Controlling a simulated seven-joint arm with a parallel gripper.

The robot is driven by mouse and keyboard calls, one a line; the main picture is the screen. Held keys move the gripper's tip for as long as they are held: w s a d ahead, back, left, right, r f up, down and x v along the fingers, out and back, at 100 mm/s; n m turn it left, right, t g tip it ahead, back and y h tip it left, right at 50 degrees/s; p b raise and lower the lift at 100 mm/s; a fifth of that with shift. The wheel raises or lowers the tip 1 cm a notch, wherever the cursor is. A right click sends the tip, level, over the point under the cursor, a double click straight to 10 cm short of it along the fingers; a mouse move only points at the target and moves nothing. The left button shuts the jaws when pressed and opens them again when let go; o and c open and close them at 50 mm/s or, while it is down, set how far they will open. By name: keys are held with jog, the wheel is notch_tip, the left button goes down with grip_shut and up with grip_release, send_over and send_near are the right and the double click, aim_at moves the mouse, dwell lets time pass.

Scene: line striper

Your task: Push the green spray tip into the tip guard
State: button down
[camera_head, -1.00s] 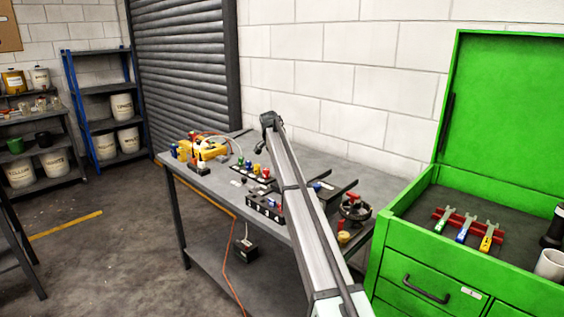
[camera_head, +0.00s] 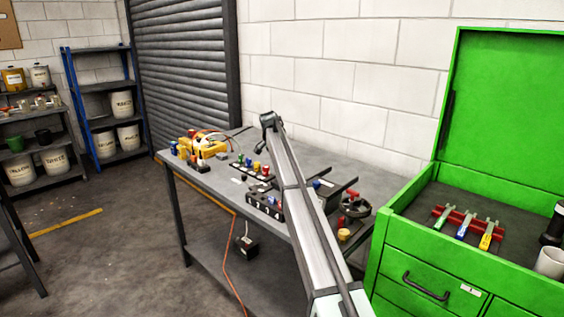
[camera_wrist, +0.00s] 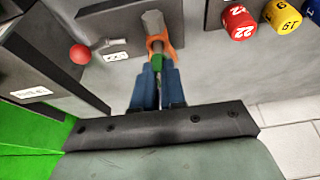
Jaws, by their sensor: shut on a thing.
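In the wrist view my gripper (camera_wrist: 158,75) has blue fingers shut on the green spray tip (camera_wrist: 158,62), of which only a small part shows between the fingertips. The orange tip guard (camera_wrist: 174,52) is directly ahead of the fingertips, around the end of a grey cylindrical part (camera_wrist: 153,22). The green tip is at the guard's near side. Whether it is inside the guard, and how deep, I cannot tell. In the head view my arm covers the gripper and the guard.
Red (camera_wrist: 238,22) and yellow (camera_wrist: 282,14) numbered tips stand right of the guard in the wrist view. A red ball (camera_wrist: 80,54) is at left. The head view shows the grey workbench (camera_head: 215,182), yellow machine (camera_head: 207,147) and green tool cabinet (camera_head: 490,285).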

jog(key=shift+f, duration=1.25)
dwell(0.6)
jog(key=c, duration=0.8)
grip_release()
jog(key=shift+r, duration=0.1)
jog(key=v, duration=0.6)
jog(key=shift+r, duration=0.4)
jog(key=shift+s+a, duration=0.15)
dwell(0.4)
